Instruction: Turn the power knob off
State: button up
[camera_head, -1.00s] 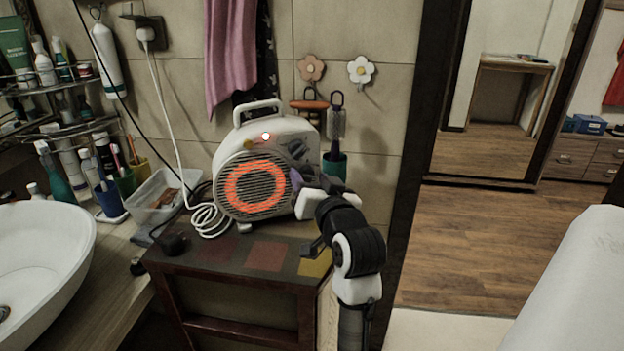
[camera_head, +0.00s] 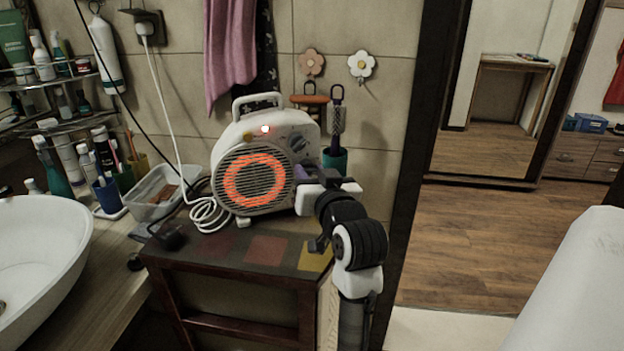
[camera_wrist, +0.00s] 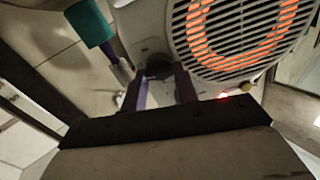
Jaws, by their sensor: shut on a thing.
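A white portable heater (camera_head: 226,169) stands on a small dark wooden table, its round grille glowing orange. A red light (camera_head: 265,129) is lit on its top front; it also shows in the wrist view (camera_wrist: 222,96). A grey knob (camera_head: 298,143) sits at its upper right. My gripper (camera_head: 299,174) is at the heater's right front, beneath that knob. In the wrist view, my gripper's purple fingers (camera_wrist: 162,88) are shut on a dark knob (camera_wrist: 158,65) on the heater's face. In the head view my gripper hides this knob. Its pointing direction cannot be read.
A teal cup (camera_head: 335,163) with a brush stands close behind my gripper. A white power cable (camera_head: 172,110) coils beside the heater. A clear box (camera_head: 155,200) and a white sink (camera_head: 45,250) are to the left. Open floor (camera_head: 480,235) lies to the right.

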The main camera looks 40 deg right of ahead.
jog(key=n+b, duration=0.3)
jog(key=n, duration=0.1)
jog(key=shift+f+n, duration=0.15)
jog(key=shift+n, duration=0.15)
jog(key=n+b, duration=0.3)
jog(key=n, duration=0.1)
jog(key=shift+a+n, duration=0.1)
jog(key=shift+n, duration=0.2)
jog(key=shift+n+b, duration=2.9)
jog(key=shift+n, duration=1.4)
jog(key=o, duration=1)
jog(key=shift+c, duration=0.2)
jog(key=shift+a, duration=0.1)
jog(key=b+v, duration=0.1)
jog(key=v, duration=1.2)
jog(key=shift+s, duration=0.35)
